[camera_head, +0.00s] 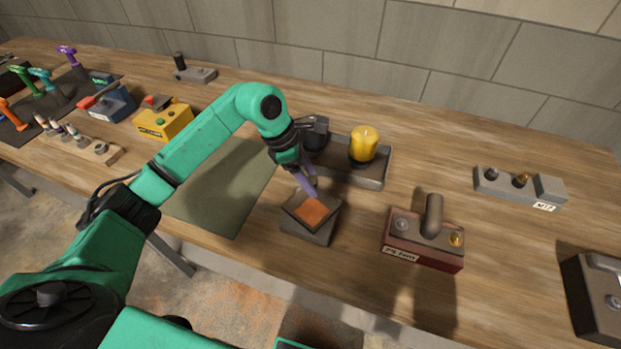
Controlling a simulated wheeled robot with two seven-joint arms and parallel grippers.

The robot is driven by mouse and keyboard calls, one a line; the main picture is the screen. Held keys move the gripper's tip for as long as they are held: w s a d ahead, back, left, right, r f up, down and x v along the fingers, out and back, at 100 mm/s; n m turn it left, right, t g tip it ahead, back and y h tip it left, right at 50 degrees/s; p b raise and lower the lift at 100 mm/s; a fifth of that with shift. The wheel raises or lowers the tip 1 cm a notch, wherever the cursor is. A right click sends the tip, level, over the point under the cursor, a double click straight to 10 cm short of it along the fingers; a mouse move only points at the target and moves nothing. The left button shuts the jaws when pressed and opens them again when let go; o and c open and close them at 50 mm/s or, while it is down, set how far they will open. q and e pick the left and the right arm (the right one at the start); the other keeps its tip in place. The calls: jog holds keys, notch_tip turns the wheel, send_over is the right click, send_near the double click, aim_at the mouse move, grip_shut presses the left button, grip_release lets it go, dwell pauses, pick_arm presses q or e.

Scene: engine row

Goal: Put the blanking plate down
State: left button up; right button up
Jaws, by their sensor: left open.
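A small square piece with an orange-brown centre and a dark rim (311,211), which looks like the blanking plate, sits on top of a dark square block (308,235) near the table's front edge. My left gripper (310,189) is open, with its purple-grey fingers pointing down at the back edge of this piece. The fingers partly hide that edge, and I cannot tell whether they touch it. My right gripper is not in view.
A grey tray (372,183) with a yellow cylinder (363,146) stands just behind. A red-brown box (425,250) with a dark upright handle is to the right. A green mat (222,190) lies bare to the left. A grey block labelled MTP (505,187) stands farther right.

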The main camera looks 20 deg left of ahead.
pick_arm(q)
jog(key=b+v, duration=0.2)
jog(key=v, duration=0.9)
jog(key=shift+a, duration=0.15)
